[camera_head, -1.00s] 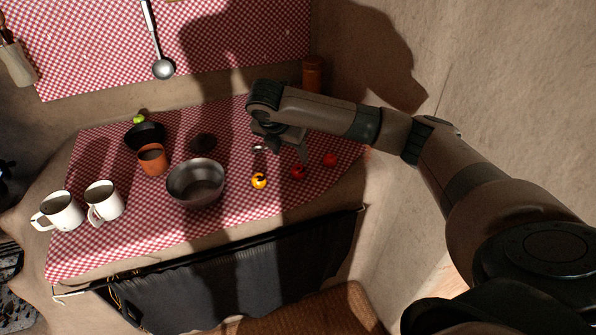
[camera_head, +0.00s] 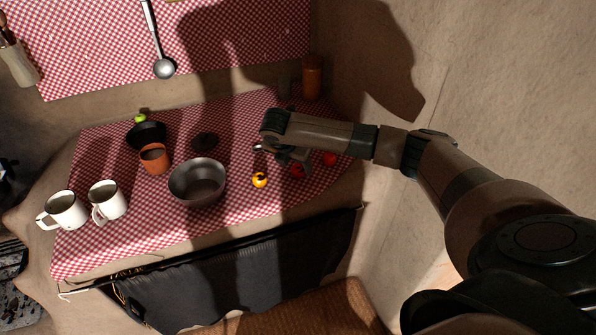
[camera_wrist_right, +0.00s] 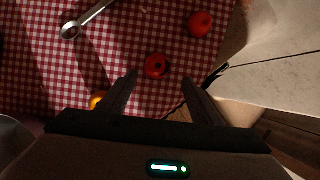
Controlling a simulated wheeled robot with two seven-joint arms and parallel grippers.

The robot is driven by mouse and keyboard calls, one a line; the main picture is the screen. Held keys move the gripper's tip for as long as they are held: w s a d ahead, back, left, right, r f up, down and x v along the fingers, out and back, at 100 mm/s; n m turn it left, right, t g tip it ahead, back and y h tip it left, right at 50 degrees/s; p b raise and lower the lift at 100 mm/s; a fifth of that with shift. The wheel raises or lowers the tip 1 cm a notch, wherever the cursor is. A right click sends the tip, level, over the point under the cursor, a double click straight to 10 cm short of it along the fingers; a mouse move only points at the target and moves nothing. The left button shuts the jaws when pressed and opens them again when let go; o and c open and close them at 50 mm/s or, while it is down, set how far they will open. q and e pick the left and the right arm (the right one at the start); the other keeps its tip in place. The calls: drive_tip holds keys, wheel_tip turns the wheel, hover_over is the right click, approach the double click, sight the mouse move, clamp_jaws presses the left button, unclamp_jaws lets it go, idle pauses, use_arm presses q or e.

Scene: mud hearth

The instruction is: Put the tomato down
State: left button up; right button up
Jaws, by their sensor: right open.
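A red tomato (camera_head: 297,172) rests on the checkered cloth, partly covered by my right gripper (camera_head: 291,159) in the head view. In the right wrist view this tomato (camera_wrist_right: 157,65) lies just beyond and between the tips of the open fingers (camera_wrist_right: 160,78), with nothing held. I cannot tell whether the fingers touch it. A second red tomato (camera_head: 330,159) lies to its right on the cloth and shows in the wrist view (camera_wrist_right: 200,23). A yellow-orange fruit or vegetable (camera_head: 260,180) lies to the left. My left gripper is out of view.
A metal bowl (camera_head: 197,184), a terracotta cup (camera_head: 154,159), two white mugs (camera_head: 108,201) and a dark pot (camera_head: 147,134) stand to the left. A spoon (camera_wrist_right: 72,29) lies near the tomatoes. An orange-brown jar (camera_head: 313,77) stands behind, and the wall (camera_head: 375,190) is close on the right.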

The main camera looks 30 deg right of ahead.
sight(297, 168)
drive_tip(key=shift+w+d+f+p, duration=0.35)
drive_tip(key=shift+f+p, duration=0.1)
drive_tip(key=shift+f, duration=0.05)
drive_tip(key=x, duration=0.1)
drive_tip(key=p+x, duration=0.1)
drive_tip(key=shift+w+d+f, duration=0.15)
drive_tip(key=shift+w+f, duration=0.1)
drive_tip(key=shift+w, duration=0.1)
drive_tip(key=shift+w+d+f, duration=0.1)
drive_tip(key=shift+d+f, duration=0.1)
drive_tip(key=shift+f, duration=0.4)
drive_tip(key=shift+c, duration=0.4)
drive_tip(key=c, duration=1.1)
